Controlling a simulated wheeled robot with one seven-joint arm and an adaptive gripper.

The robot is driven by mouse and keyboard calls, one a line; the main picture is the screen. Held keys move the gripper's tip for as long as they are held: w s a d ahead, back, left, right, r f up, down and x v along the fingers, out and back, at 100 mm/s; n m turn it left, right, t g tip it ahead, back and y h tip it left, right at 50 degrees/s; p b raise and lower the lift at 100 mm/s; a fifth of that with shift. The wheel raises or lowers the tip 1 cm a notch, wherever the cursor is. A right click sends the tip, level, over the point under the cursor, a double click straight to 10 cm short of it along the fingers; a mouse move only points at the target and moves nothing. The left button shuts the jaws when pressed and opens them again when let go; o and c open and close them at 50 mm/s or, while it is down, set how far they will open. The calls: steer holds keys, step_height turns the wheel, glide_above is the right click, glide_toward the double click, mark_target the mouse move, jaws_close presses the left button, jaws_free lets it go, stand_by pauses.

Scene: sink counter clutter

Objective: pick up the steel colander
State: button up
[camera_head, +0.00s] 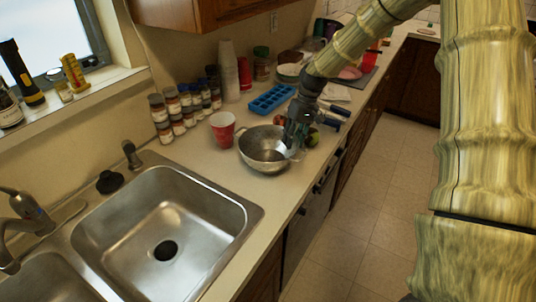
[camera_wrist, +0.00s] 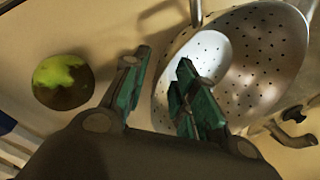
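The steel colander (camera_head: 258,150) stands on the counter between the sink and the blue tray. It is a round grey metal bowl with holes and loop handles, and it fills the upper right of the wrist view (camera_wrist: 265,60). My gripper (camera_head: 294,147) is at the colander's right rim, pointing down. In the wrist view my gripper (camera_wrist: 158,92) is open, with a gap between its green-padded fingers. One finger overlaps the bowl's inside and the other is outside the rim, over the counter. Whether either finger touches the wall cannot be told.
A red cup (camera_head: 222,130) stands just left of the colander, with several spice jars (camera_head: 172,108) behind. A blue tray (camera_head: 271,98) lies beyond. A green and dark round item (camera_wrist: 63,82) lies near my gripper. The sink (camera_head: 165,225) is at front left.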

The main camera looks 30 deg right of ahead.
steer(key=shift+f, duration=0.2)
steer(key=shift+s+r, duration=0.15)
steer(key=shift+s, duration=0.1)
steer(key=shift+w, duration=0.15)
jaws_close()
